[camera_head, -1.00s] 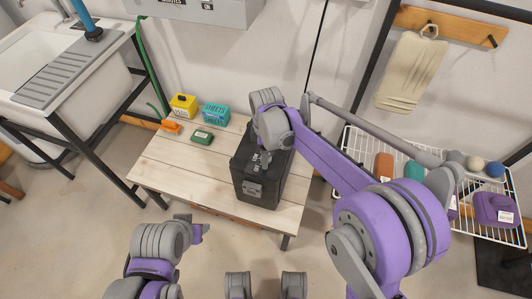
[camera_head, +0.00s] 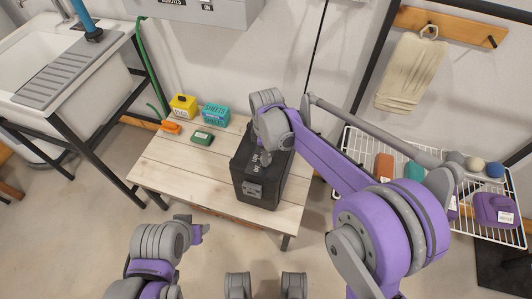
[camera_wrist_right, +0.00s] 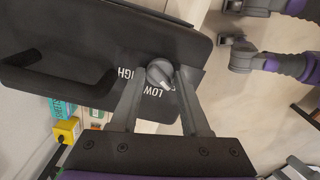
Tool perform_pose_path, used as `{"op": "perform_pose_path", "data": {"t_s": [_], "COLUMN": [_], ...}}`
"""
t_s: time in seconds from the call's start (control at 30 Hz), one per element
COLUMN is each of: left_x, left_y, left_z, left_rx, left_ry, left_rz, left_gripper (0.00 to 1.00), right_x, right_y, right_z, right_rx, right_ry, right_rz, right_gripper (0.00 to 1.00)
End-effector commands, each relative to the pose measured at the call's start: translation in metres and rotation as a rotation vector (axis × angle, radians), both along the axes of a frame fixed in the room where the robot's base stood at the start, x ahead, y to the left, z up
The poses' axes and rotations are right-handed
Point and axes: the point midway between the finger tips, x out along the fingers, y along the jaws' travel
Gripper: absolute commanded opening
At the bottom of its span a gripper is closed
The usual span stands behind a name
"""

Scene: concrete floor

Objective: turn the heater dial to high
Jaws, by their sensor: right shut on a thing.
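The heater is a black box (camera_head: 256,190) with a handle, standing on the wooden table. In the right wrist view its dark top (camera_wrist_right: 105,50) carries a round grey dial (camera_wrist_right: 160,74) beside the printed words HIGH and LOW. The dial's pale pointer end lies close to LOW. My right gripper (camera_wrist_right: 161,73) is shut on the dial, one finger on each side. In the head view the right gripper (camera_head: 265,157) reaches the heater's top from above, and the wrist partly hides it.
A yellow box (camera_head: 184,105), a teal box (camera_head: 215,114), a green item (camera_head: 202,137) and an orange item (camera_head: 171,127) sit at the table's back left. A wire rack (camera_head: 430,185) stands right. The table's front left (camera_head: 185,178) is clear.

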Motion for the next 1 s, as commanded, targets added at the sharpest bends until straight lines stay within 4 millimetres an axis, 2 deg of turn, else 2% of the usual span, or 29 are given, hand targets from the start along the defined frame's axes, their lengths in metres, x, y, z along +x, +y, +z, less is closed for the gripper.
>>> {"op": "perform_pose_path", "data": {"t_s": [0.37, 1.0], "left_x": [0.0, 0.0], "left_y": [0.0, 0.0], "left_z": [0.003, 0.011], "left_rx": [0.0, 0.0], "left_ry": [-0.001, -0.003], "left_rz": [0.0, 0.0], "left_gripper": [0.5, 0.5], "right_x": [0.0, 0.0], "right_y": [0.0, 0.0], "right_z": [0.001, 0.001], "right_rx": [0.0, 0.0], "right_ry": [-0.001, -0.001], "right_rz": [-0.221, -0.828], "right_gripper": [0.0, 0.0]}}
